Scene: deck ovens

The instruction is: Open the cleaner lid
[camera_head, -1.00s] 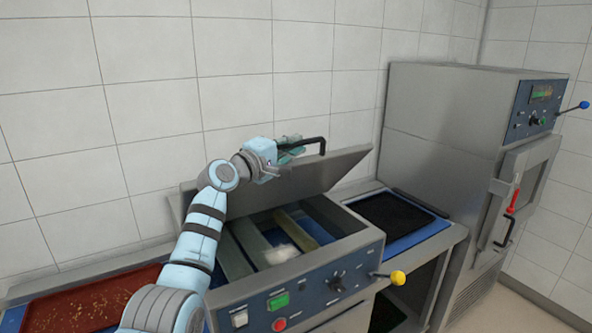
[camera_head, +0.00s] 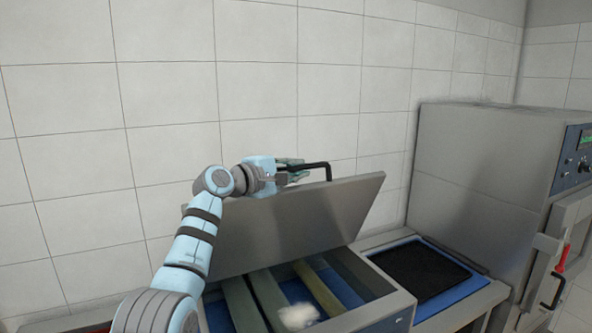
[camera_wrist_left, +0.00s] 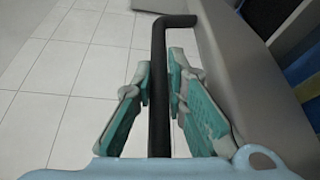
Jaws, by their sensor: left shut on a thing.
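The cleaner lid (camera_head: 320,212) is a grey metal panel, raised and tilted back over the open cleaner (camera_head: 372,312). Its black bar handle (camera_head: 329,172) stands at the top edge and also shows in the left wrist view (camera_wrist_left: 158,75). My left gripper (camera_head: 296,172) is at the handle; in the left wrist view its green-padded fingers (camera_wrist_left: 162,85) lie on either side of the bar, shut on it. Inside the cleaner are long rollers (camera_head: 315,288) and a white fluffy piece (camera_head: 297,316). My right gripper is not in view.
A black mat in a blue tray (camera_head: 432,292) lies on the counter to the right. A tall grey oven (camera_head: 475,190) with a red-handled door stands beyond it. A tiled wall (camera_head: 270,80) is close behind the lid.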

